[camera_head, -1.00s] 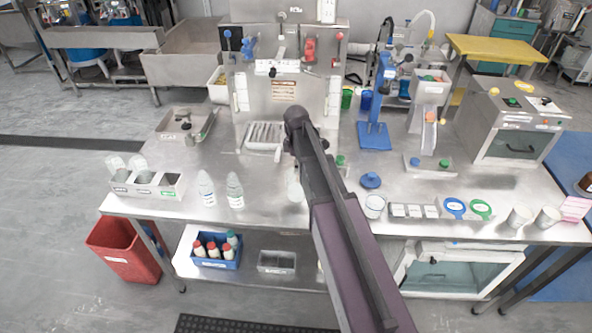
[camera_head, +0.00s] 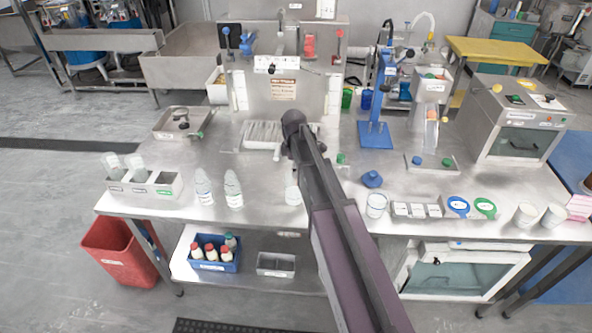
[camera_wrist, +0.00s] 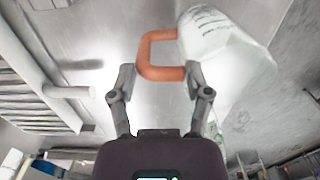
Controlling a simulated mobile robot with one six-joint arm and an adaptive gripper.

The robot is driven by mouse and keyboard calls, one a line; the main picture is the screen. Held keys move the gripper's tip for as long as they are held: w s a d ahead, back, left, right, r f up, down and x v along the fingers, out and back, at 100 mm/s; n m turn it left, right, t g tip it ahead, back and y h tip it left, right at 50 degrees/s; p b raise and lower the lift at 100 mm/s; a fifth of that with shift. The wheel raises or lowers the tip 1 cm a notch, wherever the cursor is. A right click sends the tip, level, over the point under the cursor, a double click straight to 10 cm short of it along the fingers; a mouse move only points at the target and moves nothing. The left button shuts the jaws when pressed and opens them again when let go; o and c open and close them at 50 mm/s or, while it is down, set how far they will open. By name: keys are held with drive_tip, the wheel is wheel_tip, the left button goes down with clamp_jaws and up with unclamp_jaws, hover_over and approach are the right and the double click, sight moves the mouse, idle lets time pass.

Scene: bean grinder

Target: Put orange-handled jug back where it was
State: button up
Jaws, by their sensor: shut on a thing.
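The jug (camera_wrist: 225,60) is pale and translucent, with printed marks on its side and an orange handle (camera_wrist: 150,50). It fills the upper right of the wrist view and looks tilted there. My gripper (camera_wrist: 160,78) is shut on the handle, with one finger on each side of its near bar. In the head view my own arm hides the gripper. A pale vessel (camera_head: 293,195) shows beside my arm near the front of the bench, but I cannot tell whether it is this jug.
The steel bench (camera_head: 270,170) carries a grated tray (camera_head: 264,134), two white bottles (camera_head: 204,187), a clear cup (camera_head: 376,205) and a blue knobbed piece (camera_head: 372,179). A blue press stand (camera_head: 375,135) stands behind. Bare bench lies left of the grated tray.

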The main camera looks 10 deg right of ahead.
drive_tip(key=o, duration=1.3)
drive_tip(key=shift+o, duration=0.2)
wheel_tip(320, 180, up, 12)
drive_tip(key=p, duration=1.2)
drive_tip(key=shift+w+a, duration=0.1)
drive_tip(key=s+m, duration=1.4)
drive_tip(key=s, duration=0.7)
drive_tip(key=shift+s+a+m, duration=0.15)
drive_tip(key=shift+a+m, duration=0.25)
